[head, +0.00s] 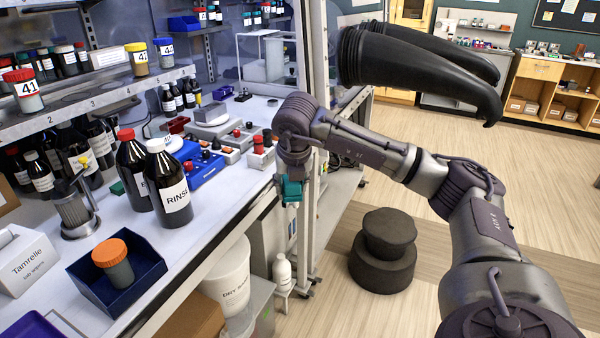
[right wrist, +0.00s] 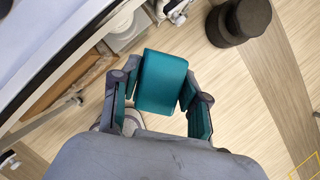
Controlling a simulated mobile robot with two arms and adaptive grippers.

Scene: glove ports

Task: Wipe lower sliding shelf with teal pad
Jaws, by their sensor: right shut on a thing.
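My right gripper (head: 291,186) hangs at the right end of the workbench, in front of the post, pointing down. It is shut on the teal pad (right wrist: 162,82), which shows as a smooth block between its two fingers in the right wrist view. In the head view only a small bit of teal shows under the wrist. The pad hangs in the air above the floor, touching no shelf that I can see. A grey metal shelf (head: 95,103) with numbers on its edge stands at the left; I cannot tell if it is the lower sliding shelf. My left gripper is not in view.
Dark bottles (head: 170,190), a blue tray (head: 125,300) with an orange-capped jar and a metal cup crowd the bench. Black gloves (head: 420,75) stick out above my right arm. A dark round stool (head: 382,260) stands on the open floor. A white bin (head: 228,280) sits below the bench.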

